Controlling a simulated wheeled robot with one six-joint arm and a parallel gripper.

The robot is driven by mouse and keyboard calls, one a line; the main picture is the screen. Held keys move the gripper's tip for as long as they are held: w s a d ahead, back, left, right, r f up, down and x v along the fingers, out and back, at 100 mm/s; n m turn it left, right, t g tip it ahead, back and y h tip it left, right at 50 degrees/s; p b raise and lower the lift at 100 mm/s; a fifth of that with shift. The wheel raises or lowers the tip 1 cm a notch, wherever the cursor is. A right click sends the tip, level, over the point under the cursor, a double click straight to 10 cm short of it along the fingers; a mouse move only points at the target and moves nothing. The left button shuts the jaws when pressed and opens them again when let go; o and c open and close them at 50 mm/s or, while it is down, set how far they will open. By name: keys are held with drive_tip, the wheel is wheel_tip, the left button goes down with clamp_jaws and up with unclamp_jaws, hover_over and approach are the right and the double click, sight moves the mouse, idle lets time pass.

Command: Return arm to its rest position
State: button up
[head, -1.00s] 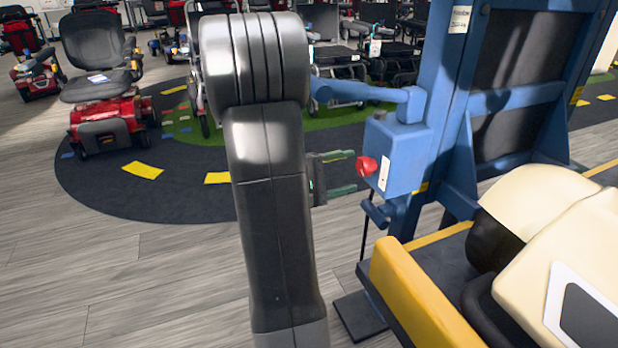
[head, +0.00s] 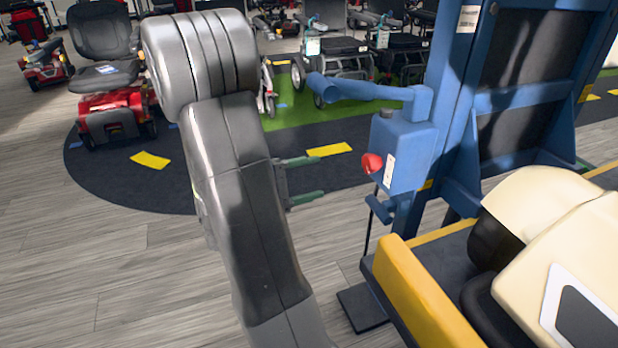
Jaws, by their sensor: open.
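My gripper (head: 306,180) shows partly from behind my own arm in the head view. Its two green-tipped fingers stand apart and point right, with nothing between them. It is left of the blue control box (head: 405,155) with the red knob (head: 372,163), and a gap of floor shows between them. My arm stands bent in the middle of the view, leaning to the left at its top. The base of the gripper is hidden behind the arm.
A blue lift frame (head: 455,110) with a handle bar (head: 365,90) stands right of my arm. A yellow-edged platform (head: 425,300) carries cream parts. A red scooter (head: 108,105) and several wheelchairs stand behind. The grey wooden floor (head: 100,260) at left is clear.

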sight(367, 165)
drive_tip(key=shift+d, duration=0.1)
drive_tip(key=b+x, duration=0.2)
drive_tip(key=x, duration=0.9)
drive_tip(key=shift+d+f+b, duration=0.1)
drive_tip(key=shift+d+b, duration=0.1)
drive_tip(key=shift+b, duration=0.2)
drive_tip(key=shift+x, duration=1.15)
drive_tip(key=shift+w, duration=0.1)
drive_tip(key=shift+a, duration=0.1)
